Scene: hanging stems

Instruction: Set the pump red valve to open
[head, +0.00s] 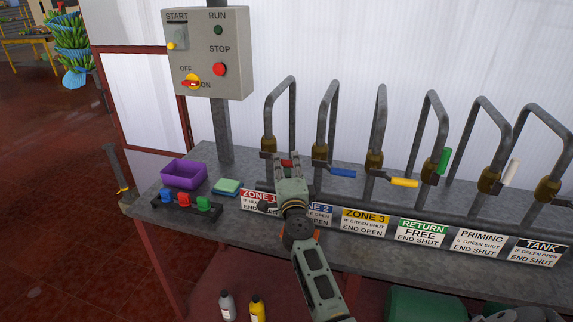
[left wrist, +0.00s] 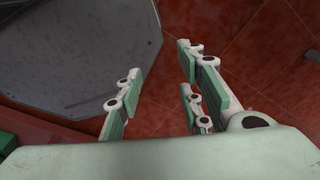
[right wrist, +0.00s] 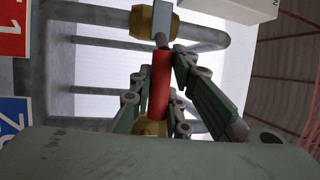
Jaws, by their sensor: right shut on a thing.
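The pump's red valve has a red handle (head: 287,163) on a brass body (head: 268,144), at the leftmost pipe loop above the ZONE 1 label (head: 257,198). My right gripper (head: 287,158) is at this handle. In the right wrist view the red handle (right wrist: 159,85) lies between the fingers of my right gripper (right wrist: 158,80), which is shut on it. The handle stands out sideways, across its pipe. The gripper hides part of the handle in the head view. My left gripper (left wrist: 158,62) is open and empty above the red floor.
A blue handle (head: 341,173) and a yellow handle (head: 403,182) stick out sideways to the right. A green handle (head: 442,161) and a white handle (head: 511,172) stand up along their pipes. A control box (head: 207,55) is at the back left. A purple bin (head: 184,174) sits on the bench.

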